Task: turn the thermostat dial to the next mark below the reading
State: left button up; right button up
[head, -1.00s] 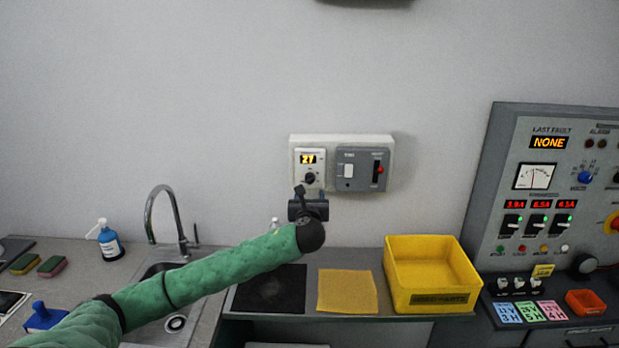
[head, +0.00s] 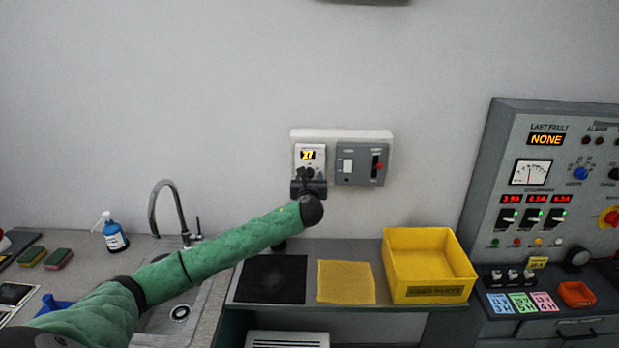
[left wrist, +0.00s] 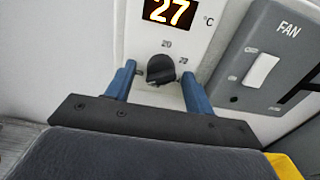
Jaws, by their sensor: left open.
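The white thermostat (head: 301,163) is on the wall panel, with an orange display that reads 27 °C in the left wrist view (left wrist: 170,12). Below the display is its black dial (left wrist: 161,69), with small printed marks around it; one above it looks like 20, the others are too small to read surely. My left gripper (left wrist: 158,84) is open, its two blue fingers on either side of the dial, with a gap to it on both sides. In the head view the left gripper (head: 308,178) covers the lower part of the thermostat. My right gripper is not in view.
A grey fan switch box (head: 362,165) with a red-knobbed lever sits right beside the thermostat. Below are a counter with a black mat, a yellow cloth (head: 345,282) and a yellow bin (head: 430,265). A sink tap (head: 170,208) stands left, a control panel (head: 545,200) right.

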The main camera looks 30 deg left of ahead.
pick_arm(q)
jog(key=c, duration=1)
jog(key=shift+o, duration=0.2)
jog(key=shift+f+n+b, duration=0.15)
jog(key=shift+n+b, duration=0.65)
jog(key=shift+b, duration=0.15)
jog(key=shift+n+b, duration=0.9)
jog(key=shift+n, duration=0.2)
jog(key=shift+n+b, duration=0.3)
jog(key=shift+n, duration=0.1)
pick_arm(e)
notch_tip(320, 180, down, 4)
pick_arm(q)
jog(key=n+b, duration=0.4)
jog(key=n, duration=0.1)
jog(key=shift+d+n, duration=0.1)
jog(key=shift+n, duration=0.3)
jog(key=shift+r+n+b, duration=0.2)
jog(key=shift+n+b, duration=0.35)
jog(key=shift+n, duration=0.15)
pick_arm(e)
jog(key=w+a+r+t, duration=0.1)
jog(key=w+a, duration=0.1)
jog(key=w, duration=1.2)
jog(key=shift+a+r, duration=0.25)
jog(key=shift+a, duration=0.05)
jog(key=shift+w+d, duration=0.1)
pick_arm(q)
jog(key=o, duration=1)
jog(key=shift+c, duration=0.2)
